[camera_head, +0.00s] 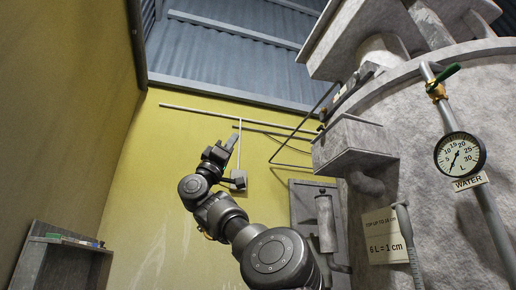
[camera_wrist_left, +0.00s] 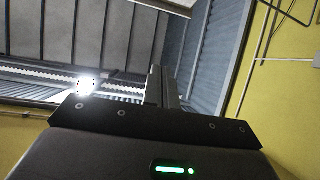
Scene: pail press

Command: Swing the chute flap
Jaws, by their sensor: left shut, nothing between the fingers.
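A grey metal box with a sloped top (camera_head: 352,145) juts from the left side of the big grey tank (camera_head: 450,120) in the head view. It looks like the chute, but I cannot tell which plate is its flap. My left gripper (camera_head: 232,143) is raised in front of the yellow wall, left of this box and apart from it. It is shut and empty, with its fingers pointing up. In the left wrist view the closed fingers (camera_wrist_left: 161,88) point toward the ceiling, and no flap shows there. My right gripper is not in view.
A water gauge (camera_head: 460,154) on a pipe and a green-handled valve (camera_head: 444,76) are at the right. A sign (camera_head: 387,236) is on the tank. A grey shelf (camera_head: 62,262) stands lower left. Wall pipes run behind my gripper; open room lies left of it.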

